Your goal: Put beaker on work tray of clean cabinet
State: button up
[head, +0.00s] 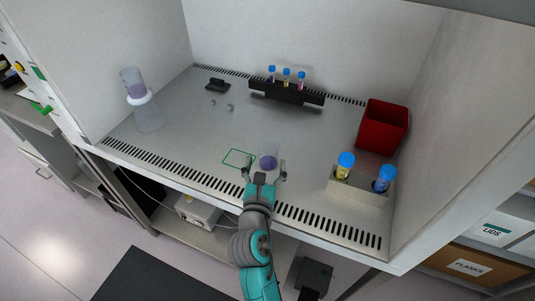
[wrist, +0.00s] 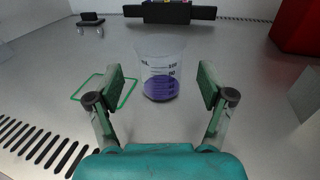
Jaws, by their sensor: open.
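The beaker (head: 268,162) is clear with dark purple liquid at its bottom. It stands upright on the steel work tray (head: 200,130) of the cabinet, just right of a green square outline (head: 238,158). In the wrist view the beaker (wrist: 161,78) shows graduation marks and sits centred just beyond the fingers. My gripper (head: 264,170) is open, with one finger to each side and the beaker ahead. In the wrist view my gripper (wrist: 160,88) touches nothing that I can see. The green outline (wrist: 103,92) lies beyond the left finger.
A black rack with several blue-capped tubes (head: 287,91) stands at the back. A red bin (head: 382,126) and a holder with two blue-capped tubes (head: 360,186) are at right. A bottle with a filter top (head: 147,113) stands at left. A slotted vent (head: 170,172) runs along the front.

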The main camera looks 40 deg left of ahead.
jog(key=v, duration=0.7)
jog(key=shift+s+r, duration=0.1)
